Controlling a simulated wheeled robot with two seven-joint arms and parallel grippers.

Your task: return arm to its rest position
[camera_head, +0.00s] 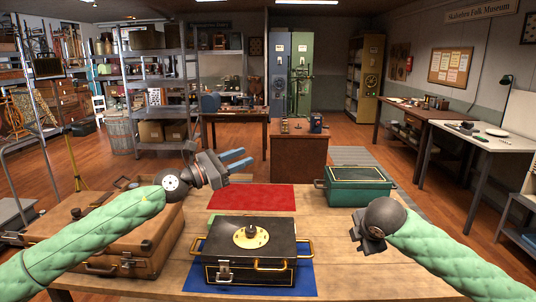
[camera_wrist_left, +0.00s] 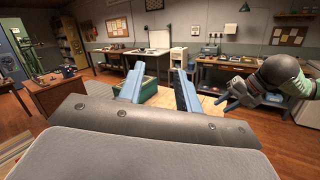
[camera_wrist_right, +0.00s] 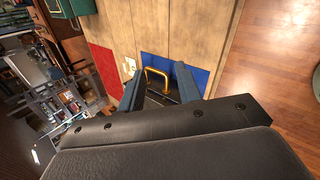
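My left gripper (camera_head: 238,160) is raised above the table, over the red mat's left side, its blue fingers pointing right. In the left wrist view its fingers (camera_wrist_left: 158,85) stand apart with nothing between them. My right gripper (camera_head: 369,241) is above the table's right part, right of the black case (camera_head: 220,250); its fingers are mostly hidden in the head view. In the right wrist view its fingers (camera_wrist_right: 158,78) are apart and empty, with the case's yellow handle (camera_wrist_right: 158,74) beyond them. The right gripper also shows in the left wrist view (camera_wrist_left: 232,97).
The black case with a yellow disc lid stands on a blue mat (camera_head: 306,280). A brown suitcase (camera_head: 140,250) is at left, a red mat (camera_head: 252,197) behind, a green box (camera_head: 358,188) at back right. The table's front right (camera_head: 350,280) is bare wood.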

